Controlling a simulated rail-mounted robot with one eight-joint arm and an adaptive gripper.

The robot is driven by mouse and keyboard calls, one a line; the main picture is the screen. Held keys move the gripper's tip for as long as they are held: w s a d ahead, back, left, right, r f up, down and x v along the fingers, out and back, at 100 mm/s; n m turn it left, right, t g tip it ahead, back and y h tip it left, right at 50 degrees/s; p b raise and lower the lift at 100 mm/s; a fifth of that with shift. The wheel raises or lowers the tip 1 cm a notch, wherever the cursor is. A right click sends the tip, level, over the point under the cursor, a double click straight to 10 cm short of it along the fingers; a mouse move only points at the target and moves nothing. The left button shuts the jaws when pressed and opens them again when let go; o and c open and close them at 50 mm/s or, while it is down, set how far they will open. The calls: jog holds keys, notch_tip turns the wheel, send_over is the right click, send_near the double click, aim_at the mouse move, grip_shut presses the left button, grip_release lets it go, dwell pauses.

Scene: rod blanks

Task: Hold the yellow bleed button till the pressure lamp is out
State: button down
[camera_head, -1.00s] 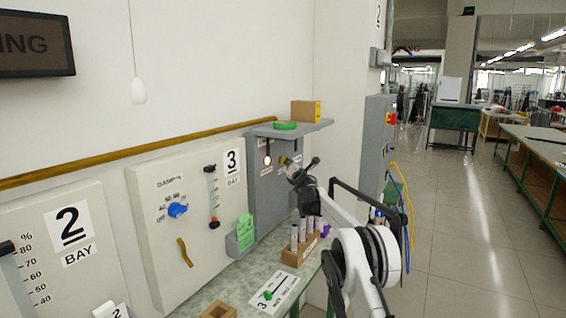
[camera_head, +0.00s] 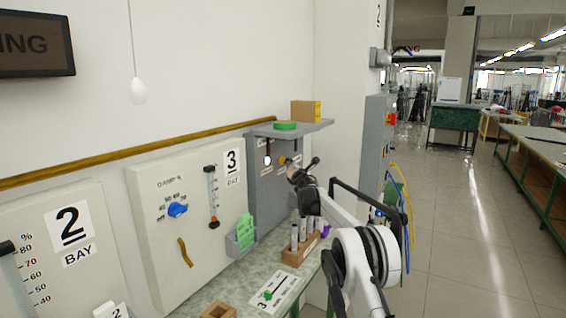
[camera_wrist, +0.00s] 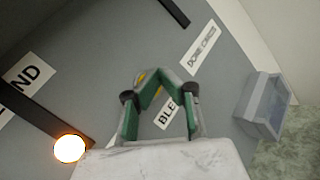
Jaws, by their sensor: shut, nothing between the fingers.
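A lamp (camera_head: 267,160) glows on the grey panel (camera_head: 265,190) under the shelf. In the wrist view the lamp (camera_wrist: 70,148) is bright white with an orange rim, at lower left. My gripper (camera_wrist: 150,72) has its green-lined fingers drawn together at the panel, above a label reading "BLE", partly covered. A small bit of the yellow button (camera_wrist: 140,78) shows at the fingertips, which hide most of it. I cannot tell whether it is pressed in. In the head view my gripper (camera_head: 291,168) is at the panel, right of the lamp.
A shelf (camera_head: 310,128) above the panel holds a green roll and a yellow-brown box. Below, a wooden rack (camera_head: 296,257) with several rods stands on the bench. A grey holder (camera_wrist: 268,105) is at the right in the wrist view. The bay 3 panel (camera_head: 150,255) is left.

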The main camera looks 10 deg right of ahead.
jog(key=shift+w+a, duration=0.1)
jog(key=shift+a, duration=0.05)
jog(key=shift+w+a, duration=0.15)
jog(key=shift+a, duration=0.05)
jog(key=shift+w+a, duration=0.25)
jog(key=shift+a, duration=0.05)
dwell(2.4)
jog(key=shift+d+b, duration=0.1)
jog(key=shift+b, duration=0.2)
dwell(0.9)
jog(key=shift+s+d+b, duration=0.4)
jog(key=shift+s+d, duration=0.1)
jog(key=shift+d, duration=0.05)
jog(key=s+d+b, duration=0.1)
jog(key=d, duration=0.1)
jog(key=s+d+b, duration=0.1)
jog(key=s+d, duration=0.1)
dwell(0.5)
